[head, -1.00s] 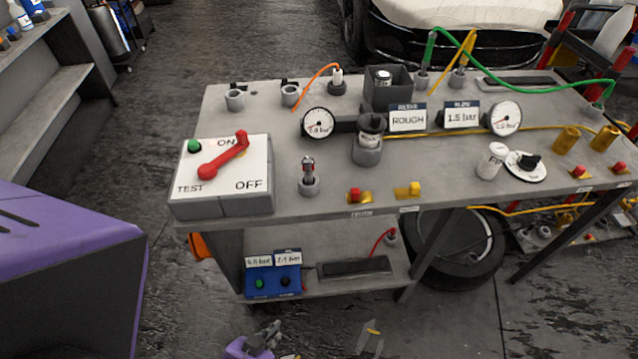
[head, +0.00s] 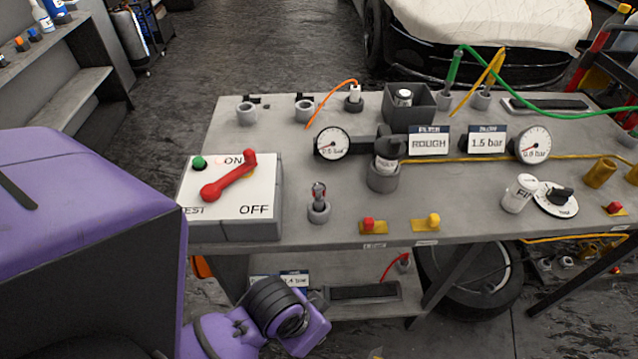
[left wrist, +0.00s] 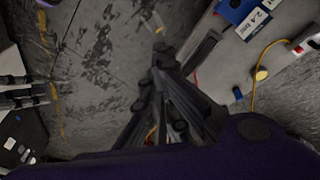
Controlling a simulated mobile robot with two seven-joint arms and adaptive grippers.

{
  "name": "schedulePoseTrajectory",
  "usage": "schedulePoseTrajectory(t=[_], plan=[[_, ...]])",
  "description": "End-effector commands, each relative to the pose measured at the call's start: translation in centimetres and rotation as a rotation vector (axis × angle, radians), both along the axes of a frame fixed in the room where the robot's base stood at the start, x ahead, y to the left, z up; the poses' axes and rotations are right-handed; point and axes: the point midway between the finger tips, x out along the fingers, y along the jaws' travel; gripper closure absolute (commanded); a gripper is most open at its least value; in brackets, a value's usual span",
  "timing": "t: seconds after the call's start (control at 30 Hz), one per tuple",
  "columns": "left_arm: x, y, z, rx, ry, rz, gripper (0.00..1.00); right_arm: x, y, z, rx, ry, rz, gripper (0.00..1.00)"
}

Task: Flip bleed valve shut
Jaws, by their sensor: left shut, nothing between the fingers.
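Two small valve-like fittings sit at the front edge of the grey bench (head: 330,235): one with a red knob (head: 367,225) and one with a yellow knob (head: 432,221). Another red-knobbed fitting (head: 615,208) is at the right. I cannot read which one is the bleed valve. The red lever (head: 229,176) on the white ON/OFF/TEST panel points up and right, toward ON. My left gripper (left wrist: 162,50) is shut and empty, over the floor beside the lower shelf in the left wrist view. Its fingers are hidden in the head view. My right gripper is out of view.
Gauges (head: 332,143), a ROUGH sign (head: 429,144), a 1.5 bar sign (head: 487,142) and a white FINE cup (head: 519,193) stand on the bench. The lower shelf (head: 355,310) is below its front edge. A tyre (head: 480,275) is underneath. Hoses cross the bench top.

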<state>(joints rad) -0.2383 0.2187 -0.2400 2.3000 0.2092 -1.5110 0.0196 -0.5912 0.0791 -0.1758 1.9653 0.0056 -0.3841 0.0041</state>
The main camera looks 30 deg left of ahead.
Motion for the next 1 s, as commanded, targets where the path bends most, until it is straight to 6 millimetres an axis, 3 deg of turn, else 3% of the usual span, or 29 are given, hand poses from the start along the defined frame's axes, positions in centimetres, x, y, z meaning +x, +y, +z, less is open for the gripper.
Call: schedulePoseTrajectory(t=[0.03, 0.2, 0.5, 0.77, 1.0], plan=[[2.1, -1.4, 0.6, -0.017, -0.013, -0.053, 1.00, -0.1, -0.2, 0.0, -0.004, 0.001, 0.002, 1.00], [7.3, -5.6, 2.2, -0.070, -0.038, -0.209, 1.00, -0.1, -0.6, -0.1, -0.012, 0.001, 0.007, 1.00], [16.2, -11.4, 6.3, -0.100, -0.084, -0.445, 1.00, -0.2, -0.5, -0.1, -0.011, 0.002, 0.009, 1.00], [23.5, -14.0, 11.6, -0.062, -0.107, -0.588, 1.00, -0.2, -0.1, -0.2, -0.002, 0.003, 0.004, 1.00], [29.7, -14.9, 18.3, -0.002, -0.126, -0.655, 1.00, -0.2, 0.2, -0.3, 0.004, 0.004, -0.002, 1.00]])
